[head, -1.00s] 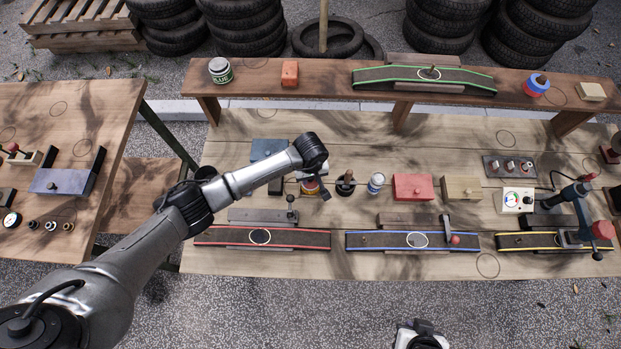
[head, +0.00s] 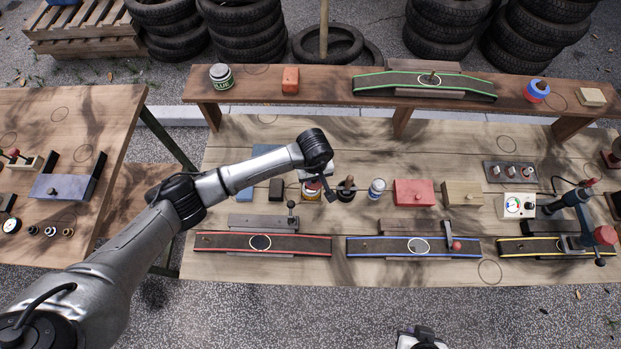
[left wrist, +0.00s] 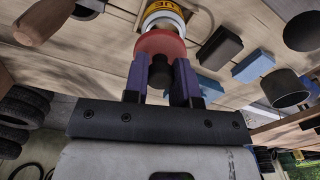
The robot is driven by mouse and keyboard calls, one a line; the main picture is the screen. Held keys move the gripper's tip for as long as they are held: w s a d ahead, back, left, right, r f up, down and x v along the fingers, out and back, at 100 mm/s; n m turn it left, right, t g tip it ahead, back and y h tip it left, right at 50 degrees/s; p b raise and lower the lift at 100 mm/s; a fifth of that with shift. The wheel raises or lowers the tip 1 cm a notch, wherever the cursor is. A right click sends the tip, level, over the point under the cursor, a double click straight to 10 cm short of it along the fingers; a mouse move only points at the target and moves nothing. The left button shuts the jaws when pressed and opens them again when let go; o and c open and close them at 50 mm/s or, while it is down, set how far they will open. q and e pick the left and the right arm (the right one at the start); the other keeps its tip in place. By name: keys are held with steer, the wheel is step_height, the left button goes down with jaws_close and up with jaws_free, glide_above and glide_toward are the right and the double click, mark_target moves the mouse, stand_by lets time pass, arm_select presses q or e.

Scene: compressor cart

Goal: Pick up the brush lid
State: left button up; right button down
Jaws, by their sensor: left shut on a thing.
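The brush lid (left wrist: 160,44) is a red disc with a black knob. In the left wrist view, the purple fingers of my left gripper (left wrist: 173,80) are shut on that knob. A can (left wrist: 164,16) with a yellow label shows just beyond the lid, which overlaps it; I cannot tell how much gap lies between them. In the head view my left gripper (head: 326,188) is over the main table beside the can (head: 311,191), its fingers partly hidden by the wrist. A white and black part of my right arm (head: 420,338) shows at the bottom edge; its jaws cannot be made out.
A dark wooden-handled item (head: 347,189) and a white-blue can (head: 377,188) stand close on the right. A red box (head: 413,193) lies further right. A dark block (head: 275,189) is on the left. The red-edged belt (head: 215,243) runs in front.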

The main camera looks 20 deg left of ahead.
arm_select(q)
steer(key=s+d+r+b, duration=0.1)
steer(key=s+d+r, duration=0.1)
steer(key=d+r, duration=0.4)
steer(key=d, duration=0.4)
steer(key=shift+s+d, duration=0.15)
steer(key=shift+s, duration=0.2)
steer(key=o, duration=0.3)
steer(key=shift+c, duration=1.1)
